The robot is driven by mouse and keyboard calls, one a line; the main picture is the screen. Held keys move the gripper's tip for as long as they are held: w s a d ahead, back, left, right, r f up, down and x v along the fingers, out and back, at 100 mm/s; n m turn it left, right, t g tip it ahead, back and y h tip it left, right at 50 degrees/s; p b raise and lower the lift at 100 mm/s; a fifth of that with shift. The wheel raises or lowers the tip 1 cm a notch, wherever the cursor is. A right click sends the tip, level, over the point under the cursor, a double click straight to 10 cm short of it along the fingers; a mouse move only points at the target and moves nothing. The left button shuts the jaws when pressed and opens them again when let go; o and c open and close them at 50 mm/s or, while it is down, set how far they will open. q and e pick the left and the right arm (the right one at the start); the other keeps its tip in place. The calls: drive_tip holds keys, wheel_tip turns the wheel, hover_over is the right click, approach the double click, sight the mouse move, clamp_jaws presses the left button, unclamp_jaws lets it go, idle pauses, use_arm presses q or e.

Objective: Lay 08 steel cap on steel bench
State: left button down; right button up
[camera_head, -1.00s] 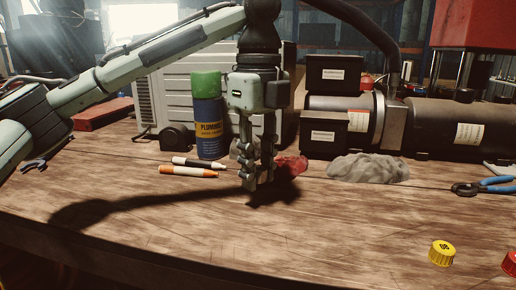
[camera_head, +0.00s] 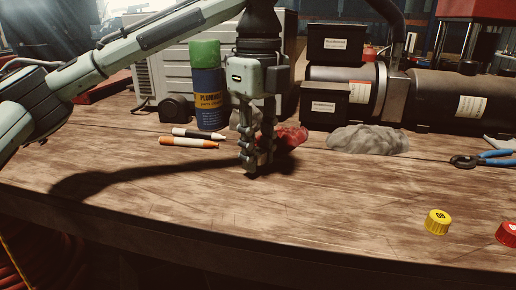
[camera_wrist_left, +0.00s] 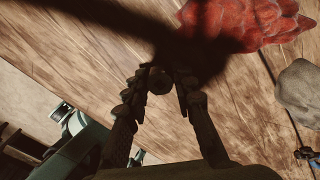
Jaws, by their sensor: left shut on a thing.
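My left gripper (camera_head: 251,172) is upright, low over the wooden bench top (camera_head: 300,215). In the left wrist view its fingers (camera_wrist_left: 161,75) are shut on a small dark round piece (camera_wrist_left: 160,82), which looks like a cap; no marking on it is readable. In the head view the fingers largely hide this piece, and I cannot tell whether it touches the wood. A yellow cap with dark digits (camera_head: 438,222) stands on the bench at the front right. No bare steel bench top is clearly visible. My right gripper is not in view.
A crumpled red rag (camera_head: 291,136) lies just behind the left gripper, beside a grey rag (camera_head: 368,140). A red cap (camera_head: 507,234) is at the right edge. The front middle is clear.

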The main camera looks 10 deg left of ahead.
use_arm(q)
drive_tip(key=shift+f, duration=0.55)
idle(0.4)
drive_tip(key=c, duration=1.2)
unclamp_jaws()
